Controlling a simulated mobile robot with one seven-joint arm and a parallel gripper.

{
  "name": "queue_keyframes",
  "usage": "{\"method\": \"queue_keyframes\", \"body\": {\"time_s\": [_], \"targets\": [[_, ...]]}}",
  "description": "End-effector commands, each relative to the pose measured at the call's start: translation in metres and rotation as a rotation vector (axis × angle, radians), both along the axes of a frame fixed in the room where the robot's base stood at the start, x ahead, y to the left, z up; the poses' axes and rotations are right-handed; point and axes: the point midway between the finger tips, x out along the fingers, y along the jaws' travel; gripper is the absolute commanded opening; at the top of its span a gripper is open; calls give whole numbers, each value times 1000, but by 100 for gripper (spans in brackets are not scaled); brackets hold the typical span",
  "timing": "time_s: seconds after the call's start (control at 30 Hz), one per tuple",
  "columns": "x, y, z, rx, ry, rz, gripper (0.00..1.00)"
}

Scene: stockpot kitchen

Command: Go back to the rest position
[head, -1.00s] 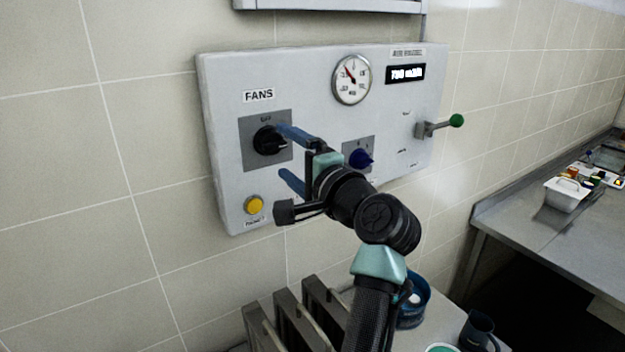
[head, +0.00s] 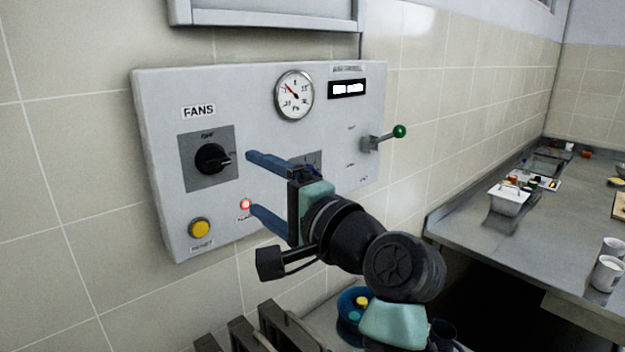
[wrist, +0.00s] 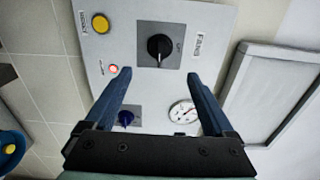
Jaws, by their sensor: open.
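My gripper (head: 250,181) is open and empty, its two blue fingers spread in front of the wall panel (head: 160,110). The black fans knob (head: 212,158) is to the left of the fingers in the head view, apart from them. The wrist view shows the knob (wrist: 160,47) ahead, beyond the fingertips (wrist: 160,85). A blue knob shows between the finger bases in the wrist view (wrist: 126,117); in the head view my gripper mostly hides it. A small red lamp (head: 246,204) glows near the lower finger. A yellow button (head: 200,228) sits at the panel's lower left.
A round gauge (head: 294,95), a lit display (head: 347,88) and a green-tipped lever (head: 399,132) are on the panel. A steel counter (head: 470,213) with a white container (head: 508,200) and cups (head: 607,272) stands at right. A blue bowl (head: 347,302) is below my arm.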

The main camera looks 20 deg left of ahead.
Motion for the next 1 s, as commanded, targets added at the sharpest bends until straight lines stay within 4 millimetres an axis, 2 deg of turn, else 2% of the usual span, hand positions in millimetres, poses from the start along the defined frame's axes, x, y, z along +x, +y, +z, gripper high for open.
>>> {"method": "queue_keyframes", "body": {"time_s": [0.13,0.23,0.37,0.43,0.53,0.6,0.7,0.83,0.9,1.0], "targets": [[1,-3,1,-11,-24,-19,89],[6,-20,8,-78,-155,-126,89],[6,-65,35,-260,-471,-385,89],[-4,-94,58,-387,-670,-555,89],[-33,-136,95,-581,-935,-803,89],[-62,-161,119,-716,-1095,-971,89],[-102,-186,146,-876,-1255,-1168,89],[-141,-203,166,-1017,-1372,-1337,89],[-153,-208,171,-1060,-1403,-1387,89],[-161,-211,175,-1088,-1420,-1419,89]]}}
